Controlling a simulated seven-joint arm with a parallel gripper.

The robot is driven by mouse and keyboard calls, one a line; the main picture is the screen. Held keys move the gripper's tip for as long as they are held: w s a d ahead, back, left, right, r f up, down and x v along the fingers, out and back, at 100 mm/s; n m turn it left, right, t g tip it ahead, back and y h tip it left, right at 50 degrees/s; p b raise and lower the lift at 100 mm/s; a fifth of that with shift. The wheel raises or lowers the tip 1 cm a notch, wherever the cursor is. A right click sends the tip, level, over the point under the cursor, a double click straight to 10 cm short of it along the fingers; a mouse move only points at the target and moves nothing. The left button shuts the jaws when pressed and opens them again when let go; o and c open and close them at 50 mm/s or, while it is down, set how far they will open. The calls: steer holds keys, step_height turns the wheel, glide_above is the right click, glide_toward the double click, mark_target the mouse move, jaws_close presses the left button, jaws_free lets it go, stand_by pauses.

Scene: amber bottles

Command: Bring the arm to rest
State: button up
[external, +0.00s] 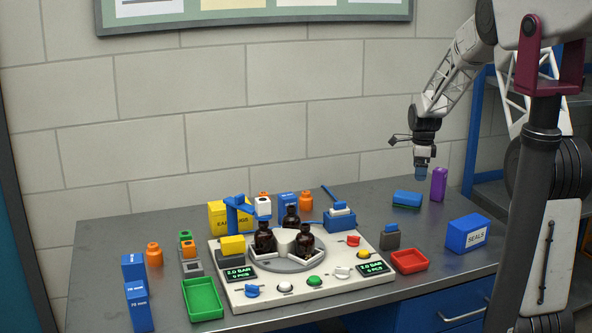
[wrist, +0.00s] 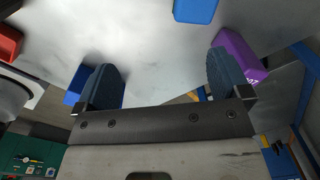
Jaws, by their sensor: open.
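My gripper (external: 425,172) hangs in the air above the right rear part of the table, pointing down. In the wrist view its two dark blue fingers stand wide apart, with nothing between them at the gripper (wrist: 165,75). Amber bottles (external: 305,245) stand on a round grey turntable in the middle of the white panel (external: 240,297), well to the left of my gripper. The nearest things to my gripper are a purple block (external: 438,184) and a blue and green block (external: 407,198) on the table below it.
A blue SEALS box (external: 468,233) and a red tray (external: 409,261) sit at the right. A green tray (external: 203,299) and several small boxes stand at the left. A blue shelf frame (external: 474,130) is beside the table. Bare table (external: 375,198) lies left of my gripper.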

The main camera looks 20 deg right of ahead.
steer(key=s+a+r+n+t, duration=0.1)
steer(key=s+a+r+n, duration=0.6)
steer(key=s, duration=0.4)
steer(key=s+a+r+n, duration=0.4)
steer(key=s+a+r, duration=0.1)
steer(key=s+r, duration=0.45)
steer(key=s+a+n, duration=0.2)
steer(key=s+n, duration=0.2)
steer(key=s, duration=0.4)
steer(key=s+a+n, duration=0.2)
steer(key=s+n, duration=0.2)
steer(key=s, duration=0.5)
steer(key=s+a+n+t, duration=0.1)
steer(key=s+n, duration=0.3)
steer(key=s, duration=0.5)
steer(key=shift+a+r+n, duration=0.15)
steer(key=shift+a+n, duration=0.15)
steer(key=shift+a, duration=0.55)
stand_by(2.5)
